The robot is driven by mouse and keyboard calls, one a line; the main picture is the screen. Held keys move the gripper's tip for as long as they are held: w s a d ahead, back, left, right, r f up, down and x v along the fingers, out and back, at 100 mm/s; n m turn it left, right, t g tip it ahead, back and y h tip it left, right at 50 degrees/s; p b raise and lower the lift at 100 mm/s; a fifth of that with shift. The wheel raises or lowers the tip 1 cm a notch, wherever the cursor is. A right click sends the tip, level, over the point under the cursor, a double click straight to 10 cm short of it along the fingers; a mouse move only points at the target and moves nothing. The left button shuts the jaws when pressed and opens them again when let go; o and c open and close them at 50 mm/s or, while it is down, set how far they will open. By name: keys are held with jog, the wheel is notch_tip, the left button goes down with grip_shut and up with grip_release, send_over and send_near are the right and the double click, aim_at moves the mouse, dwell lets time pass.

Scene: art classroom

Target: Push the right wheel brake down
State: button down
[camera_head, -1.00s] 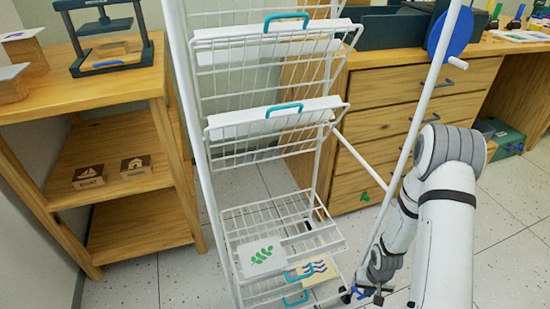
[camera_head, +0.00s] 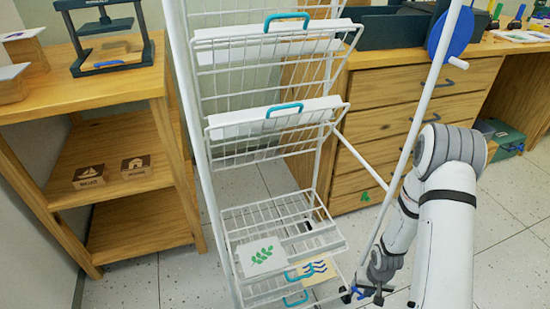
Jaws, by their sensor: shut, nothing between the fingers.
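The white wire drying rack (camera_head: 205,200) stands in the middle, with several shelves and teal handles. At its lower right foot is a dark wheel (camera_head: 345,296) with a small blue brake lever (camera_head: 359,292) beside it. My gripper (camera_head: 378,298) is low at the right of this wheel, pointing down, shut and empty. It is at or very close to the blue lever; I cannot tell whether they touch. The lever is small and partly hidden by the gripper, so its tilt is unclear.
A wooden shelf unit (camera_head: 125,205) stands at the left with stamp blocks on it. A wooden drawer cabinet (camera_head: 420,92) is behind on the right. A blue disc with a crank (camera_head: 444,45) is on the rack's right post. The tiled floor (camera_head: 505,265) is clear at the right.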

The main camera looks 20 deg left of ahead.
jog(key=shift+f, duration=0.1)
jog(key=shift+f+b, duration=1.6)
jog(key=shift+b, duration=0.05)
jog(key=shift+r, duration=0.15)
notch_tip(320, 180, up, 7)
jog(key=s+d+p, duration=0.1)
jog(key=p, duration=0.3)
jog(key=shift+s+p, duration=0.35)
jog(key=shift+d, duration=0.1)
notch_tip(320, 180, up, 42)
jog(key=t+p, duration=0.1)
jog(key=p, duration=1.8)
jog(key=s+r+p, duration=0.4)
jog(key=r+p, duration=0.1)
jog(key=r, duration=0.6)
jog(key=s+r+t+p, duration=0.1)
jog(key=s+r+p, duration=0.3)
jog(key=r, duration=0.7)
jog(key=s+r+m+p, duration=0.1)
jog(key=s+r+p, duration=0.3)
jog(key=r+p, duration=0.4)
notch_tip(320, 180, up, 3)
jog(key=shift+s+a+t, duration=0.2)
jog(key=shift+a+t, duration=0.1)
jog(key=shift+a, duration=0.05)
